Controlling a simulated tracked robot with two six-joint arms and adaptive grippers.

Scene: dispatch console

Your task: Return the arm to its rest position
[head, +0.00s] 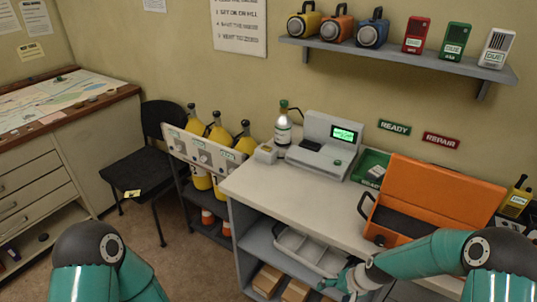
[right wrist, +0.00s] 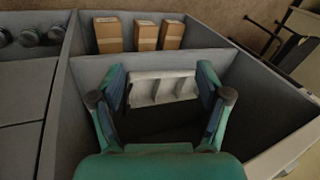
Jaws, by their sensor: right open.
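My right arm (head: 420,255) reaches in from the right across the front of the console. Its gripper (head: 342,284) is low at the console's front, beside the open shelf. In the right wrist view the gripper (right wrist: 163,86) is open, with its two fingers spread apart. A light grey divided tray (head: 304,251) lies on the upper shelf of the console. The tray (right wrist: 165,90) shows between the fingers in the right wrist view; I cannot tell whether they touch it. My left gripper is out of view; only part of my left arm (head: 95,262) shows.
An open orange case (head: 440,195) stands on the console top (head: 260,182), above my right forearm. Cardboard boxes (head: 267,279) sit on the lower shelf. A black chair (head: 150,170) and yellow cylinders (head: 218,135) stand to the left. Open floor lies in front of the chair.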

